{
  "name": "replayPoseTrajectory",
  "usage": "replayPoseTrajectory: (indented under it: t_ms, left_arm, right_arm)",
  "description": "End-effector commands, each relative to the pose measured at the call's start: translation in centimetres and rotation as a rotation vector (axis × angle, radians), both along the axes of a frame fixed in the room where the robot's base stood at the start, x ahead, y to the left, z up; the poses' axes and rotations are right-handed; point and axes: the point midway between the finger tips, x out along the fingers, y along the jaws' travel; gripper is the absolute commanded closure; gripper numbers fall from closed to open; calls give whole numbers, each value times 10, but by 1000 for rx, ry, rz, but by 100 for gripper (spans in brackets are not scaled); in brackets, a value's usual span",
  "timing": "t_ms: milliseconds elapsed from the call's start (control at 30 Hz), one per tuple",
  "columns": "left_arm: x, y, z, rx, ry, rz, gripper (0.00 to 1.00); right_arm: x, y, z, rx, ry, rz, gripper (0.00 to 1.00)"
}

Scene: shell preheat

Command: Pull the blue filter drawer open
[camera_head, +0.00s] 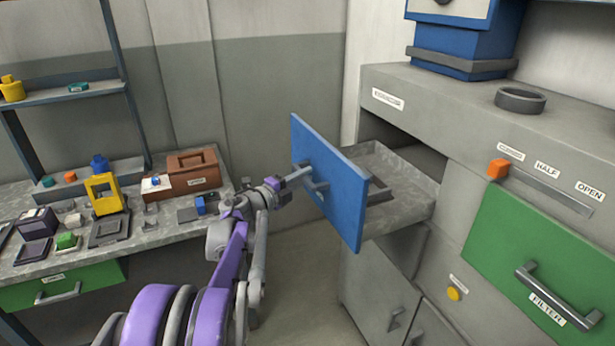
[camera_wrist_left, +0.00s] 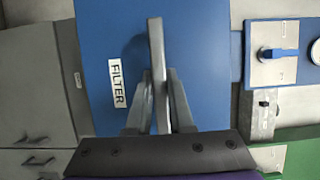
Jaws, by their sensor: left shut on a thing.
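The blue filter drawer stands pulled out of the grey cabinet, its blue front (camera_head: 345,195) well away from the opening and its grey tray (camera_head: 410,205) showing behind. The wrist view shows the blue front (camera_wrist_left: 105,35) with a white "FILTER" label (camera_wrist_left: 117,84). My left gripper (camera_head: 308,178) reaches in from the left and is shut on the drawer's grey bar handle (camera_head: 320,188). In the wrist view the handle (camera_wrist_left: 156,45) stands between the two fingers (camera_wrist_left: 160,95). My right gripper is not in view.
The cabinet (camera_head: 440,115) has a slider with an orange knob (camera_head: 498,169), marked "HALF" and "OPEN". A green filter drawer front (camera_head: 550,250) sits to the right. A workbench (camera_head: 130,240) with several small items stands left. Floor is clear between bench and cabinet.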

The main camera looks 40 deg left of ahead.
Motion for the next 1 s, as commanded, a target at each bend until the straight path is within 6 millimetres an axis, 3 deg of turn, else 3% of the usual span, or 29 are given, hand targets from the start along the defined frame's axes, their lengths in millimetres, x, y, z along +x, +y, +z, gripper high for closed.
replayPoseTrajectory:
  t_ms: [200, 233, 367, 733, 1000]
  left_arm:
    - [0, 0, 0, 1, 0, 0, 100]
    - [0, 0, 0, 1, 0, 0, 75]
    - [0, 0, 0, 0, 0, 0, 51]
    - [-4, 0, 0, 0, 0, 0, 50]
    - [-51, 1, 0, 0, 0, 3, 50]
  right_arm:
    - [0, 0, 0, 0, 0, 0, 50]
    - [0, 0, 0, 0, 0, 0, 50]
    - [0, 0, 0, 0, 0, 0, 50]
    - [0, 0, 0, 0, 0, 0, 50]
    - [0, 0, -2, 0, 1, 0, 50]
